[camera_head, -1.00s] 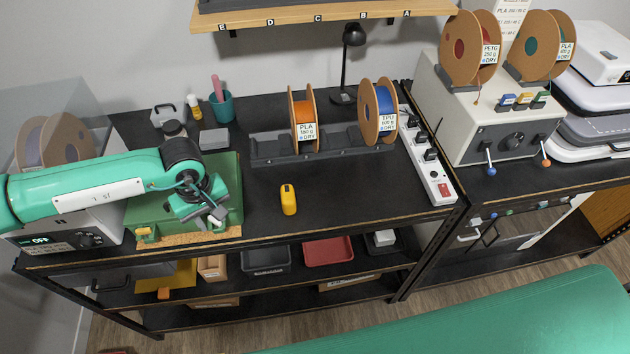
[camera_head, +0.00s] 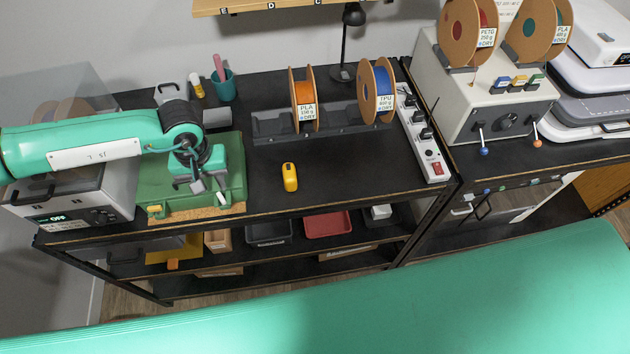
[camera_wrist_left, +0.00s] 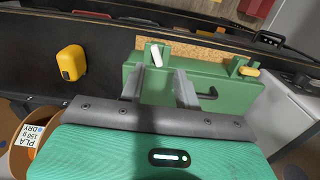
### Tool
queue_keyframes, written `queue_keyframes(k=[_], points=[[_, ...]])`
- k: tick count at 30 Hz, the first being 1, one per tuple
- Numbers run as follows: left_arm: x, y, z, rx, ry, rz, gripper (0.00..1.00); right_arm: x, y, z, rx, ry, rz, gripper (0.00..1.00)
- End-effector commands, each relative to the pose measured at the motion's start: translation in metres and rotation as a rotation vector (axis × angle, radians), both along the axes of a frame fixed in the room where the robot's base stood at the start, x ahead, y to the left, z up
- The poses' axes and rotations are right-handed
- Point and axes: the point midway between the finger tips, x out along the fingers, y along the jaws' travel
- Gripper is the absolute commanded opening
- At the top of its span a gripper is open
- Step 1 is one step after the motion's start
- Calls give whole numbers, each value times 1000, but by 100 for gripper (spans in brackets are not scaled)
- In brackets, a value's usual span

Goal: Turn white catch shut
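A green case (camera_head: 232,180) with a cork-coloured front strip sits at the left of the black bench. Its white catch (camera_wrist_left: 156,55) is on the front edge, tilted slightly; it also shows in the head view (camera_head: 221,197). A yellow catch (camera_wrist_left: 249,71) is on the same edge, and in the head view it is at the left (camera_head: 155,210). My left gripper (camera_wrist_left: 158,88) is open above the case; it also shows in the head view (camera_head: 207,187). The white catch appears between its fingertips in the wrist view, just beyond them, with no clear contact. My right gripper is out of view.
A yellow object (camera_head: 290,177) lies right of the case. A spool rack (camera_head: 270,126) with an orange and a blue spool stands behind it. A grey-white machine (camera_head: 85,205) is close at the left. The bench front right of the case is clear.

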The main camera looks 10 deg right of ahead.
Motion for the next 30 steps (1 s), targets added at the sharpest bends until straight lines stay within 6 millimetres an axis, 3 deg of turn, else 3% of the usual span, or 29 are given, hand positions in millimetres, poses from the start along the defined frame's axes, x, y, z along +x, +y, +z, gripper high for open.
queue_keyframes(k=[1, 12, 30], points=[[1, 0, 6, -1, -5, -1, 33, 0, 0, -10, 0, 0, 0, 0], [-2, -3, 78, -10, 2, 0, 33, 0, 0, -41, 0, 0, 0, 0], [-62, -110, 70, -420, 233, 163, 33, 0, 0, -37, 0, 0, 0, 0]])
